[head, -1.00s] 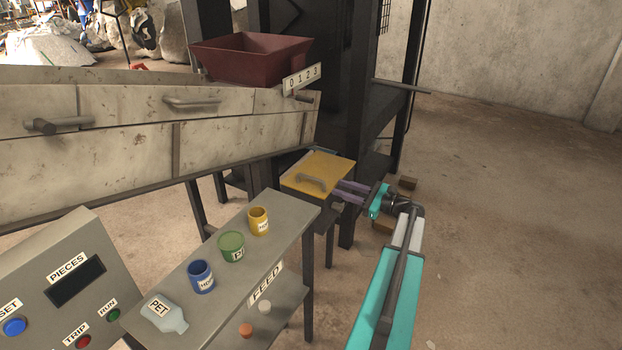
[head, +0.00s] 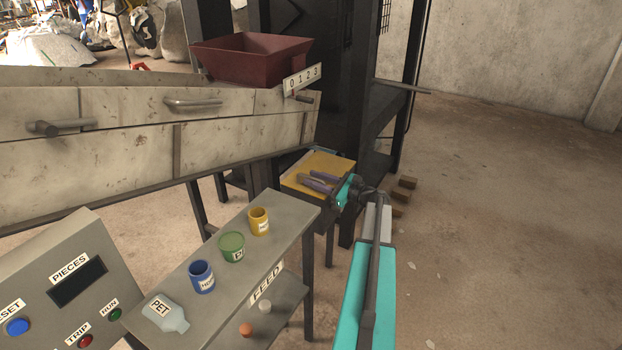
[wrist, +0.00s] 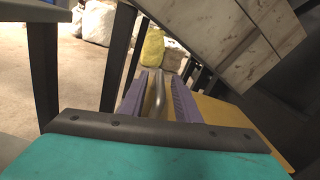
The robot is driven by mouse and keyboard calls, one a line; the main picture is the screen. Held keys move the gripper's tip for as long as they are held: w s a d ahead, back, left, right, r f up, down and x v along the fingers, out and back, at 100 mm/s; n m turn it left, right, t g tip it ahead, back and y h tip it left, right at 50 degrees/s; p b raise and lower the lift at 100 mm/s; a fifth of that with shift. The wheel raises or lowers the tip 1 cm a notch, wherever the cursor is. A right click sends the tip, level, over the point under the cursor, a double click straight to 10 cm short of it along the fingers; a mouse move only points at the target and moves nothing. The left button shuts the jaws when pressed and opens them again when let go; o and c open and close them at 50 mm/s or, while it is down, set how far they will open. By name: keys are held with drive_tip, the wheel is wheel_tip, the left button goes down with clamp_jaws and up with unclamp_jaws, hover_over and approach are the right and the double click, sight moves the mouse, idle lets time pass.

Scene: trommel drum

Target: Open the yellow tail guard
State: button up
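The yellow tail guard (head: 337,163) is a flat, closed-looking panel below the lower end of the drum housing; its yellow surface also shows in the wrist view (wrist: 232,118). Its grey bar handle (wrist: 154,95) lies between the two purple fingers of my gripper (wrist: 160,76) in the wrist view. The fingers are apart, with a visible gap beside the handle. In the head view my gripper (head: 308,180) is over the guard, and its fingers hide much of the handle.
A grey feed bench (head: 225,280) with a yellow cup (head: 259,221), green cup (head: 231,247), blue cup (head: 201,276) and clear bottle (head: 166,314) stands left of my arm. A dark frame (head: 355,130) stands behind the guard. Floor to the right is open.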

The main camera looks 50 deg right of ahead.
drive_tip(key=shift+x, duration=0.85)
clamp_jaws()
drive_tip(key=shift+r, duration=0.15)
